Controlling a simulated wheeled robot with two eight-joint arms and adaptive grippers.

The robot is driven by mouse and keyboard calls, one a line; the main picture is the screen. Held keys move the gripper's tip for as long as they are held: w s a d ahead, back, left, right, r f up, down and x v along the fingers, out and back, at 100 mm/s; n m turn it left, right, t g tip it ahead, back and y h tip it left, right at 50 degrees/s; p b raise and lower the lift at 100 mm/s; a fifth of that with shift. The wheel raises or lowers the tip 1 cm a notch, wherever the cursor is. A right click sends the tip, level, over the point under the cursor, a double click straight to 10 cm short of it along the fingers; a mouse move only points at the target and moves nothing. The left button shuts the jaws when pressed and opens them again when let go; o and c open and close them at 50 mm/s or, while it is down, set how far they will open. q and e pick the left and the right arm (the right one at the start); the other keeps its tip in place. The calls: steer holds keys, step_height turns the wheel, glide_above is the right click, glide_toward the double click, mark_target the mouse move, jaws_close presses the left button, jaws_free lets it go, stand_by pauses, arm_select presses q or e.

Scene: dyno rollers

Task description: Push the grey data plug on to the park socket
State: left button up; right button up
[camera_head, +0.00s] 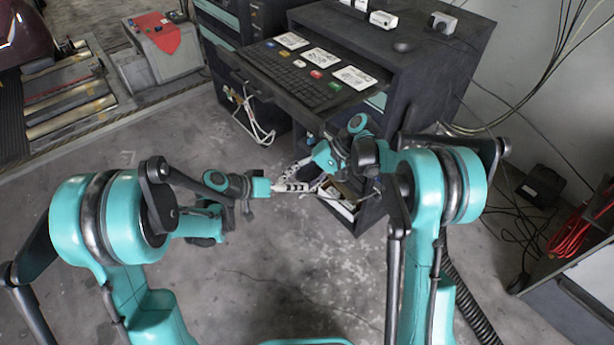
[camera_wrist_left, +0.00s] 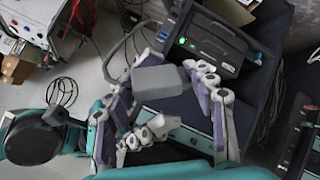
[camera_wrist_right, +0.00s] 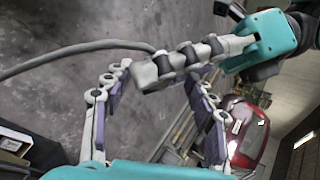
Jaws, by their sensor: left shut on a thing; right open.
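My left gripper (camera_head: 303,186) is shut on the grey data plug (camera_wrist_left: 162,80), a block with a grey cable at one end. The plug lies between the fingertips in the left wrist view; in the right wrist view it is partly covered by the left fingers (camera_wrist_right: 178,64). My right gripper (camera_wrist_right: 158,88) is open, its two fingers spread near the left gripper and plug. I cannot tell whether they touch. In the head view the plug is too small and covered to make out clearly. I cannot identify the park socket with certainty.
A dark cabinet (camera_head: 425,75) with a keyboard shelf (camera_head: 300,78) stands ahead. A black unit with a green light (camera_wrist_left: 212,42) lies beyond the plug. An open box (camera_head: 345,208) sits low by the cabinet. Loose cables hang at the right wall; the floor in front is clear.

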steer(key=shift+s+a+f, duration=0.1)
steer(key=shift+a+f, duration=0.1)
steer(key=shift+a, duration=0.05)
steer(key=shift+a, duration=0.1)
steer(key=c, duration=1.2)
arm_select(q)
steer(key=o, duration=1.3)
arm_select(e)
steer(key=shift+r, duration=0.1)
jaws_close()
